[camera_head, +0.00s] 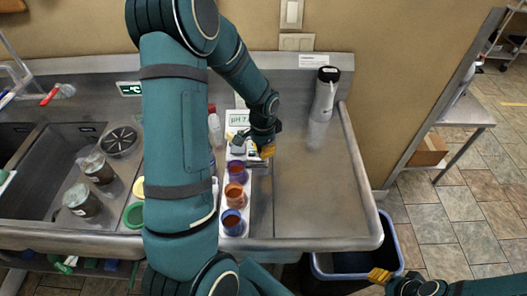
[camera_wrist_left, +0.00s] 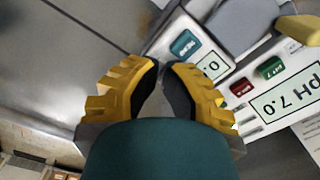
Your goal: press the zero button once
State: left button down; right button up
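In the left wrist view a white panel holds a teal button (camera_wrist_left: 185,43) beside a small display (camera_wrist_left: 211,66) reading "0.", partly hidden by a finger. Next to it, a white meter with a "pH 7.0" display (camera_wrist_left: 290,100) carries a red button (camera_wrist_left: 240,86) and a green button (camera_wrist_left: 271,67). The button labels are too small to read. My left gripper (camera_wrist_left: 163,66) looks shut and empty, its fingertips close to the small display. In the head view the left gripper (camera_head: 267,152) is beside the pH meter (camera_head: 239,118).
A white tray (camera_head: 248,222) with several colored cups stands on the steel counter. The counter's right part (camera_head: 315,190) is clear. A sink with dark jars (camera_head: 82,200) is at left; a blue bin (camera_head: 397,258) stands in front.

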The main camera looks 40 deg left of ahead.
pick_arm(q)
jog(key=shift+r+p, duration=2)
jog(key=shift+r, duration=1)
